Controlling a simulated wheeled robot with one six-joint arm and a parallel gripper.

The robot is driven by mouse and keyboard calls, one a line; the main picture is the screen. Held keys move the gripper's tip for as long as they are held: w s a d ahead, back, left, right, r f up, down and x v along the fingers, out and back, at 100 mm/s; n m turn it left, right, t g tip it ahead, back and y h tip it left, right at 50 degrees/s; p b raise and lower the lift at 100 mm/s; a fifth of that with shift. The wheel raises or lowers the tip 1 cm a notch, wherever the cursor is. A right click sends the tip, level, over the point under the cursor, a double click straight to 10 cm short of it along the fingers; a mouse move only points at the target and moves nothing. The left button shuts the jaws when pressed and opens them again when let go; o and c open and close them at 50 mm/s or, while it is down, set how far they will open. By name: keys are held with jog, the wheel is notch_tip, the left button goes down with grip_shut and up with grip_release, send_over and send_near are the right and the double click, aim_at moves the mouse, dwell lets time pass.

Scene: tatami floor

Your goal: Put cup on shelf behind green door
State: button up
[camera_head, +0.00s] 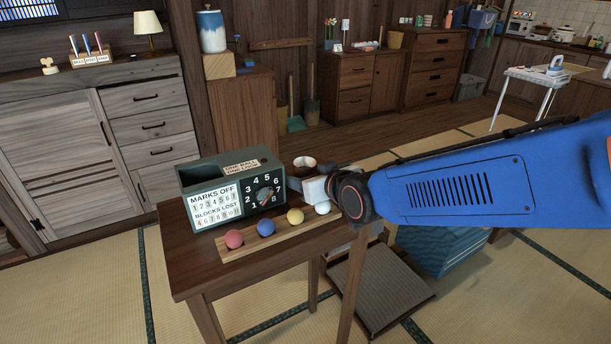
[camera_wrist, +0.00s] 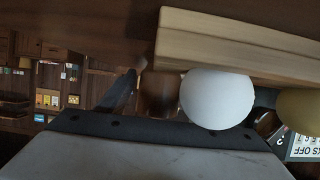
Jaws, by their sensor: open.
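A small cup (camera_head: 304,162) with a pale rim and dark inside stands at the back right of the small wooden table (camera_head: 183,262). My gripper (camera_head: 294,184) is open, low over the table's right side, just in front of the cup in the head view. A brown rounded shape (camera_wrist: 160,92) beside a dark finger in the wrist view may be the cup; its lower part is hidden. No green door is recognisable in either view.
A wooden rack (camera_head: 240,248) with red, blue, yellow and white balls lies along the table front, the white ball (camera_head: 322,208) close to my gripper. A dark green counter box (camera_head: 230,185) stands left. A blue crate (camera_head: 445,255) is on the floor.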

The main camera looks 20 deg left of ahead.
jog(key=shift+r, duration=0.15)
jog(key=shift+s+d+r, duration=0.1)
jog(key=v, duration=1.1)
jog(key=shift+s+d, duration=0.25)
jog(key=shift+d, duration=0.05)
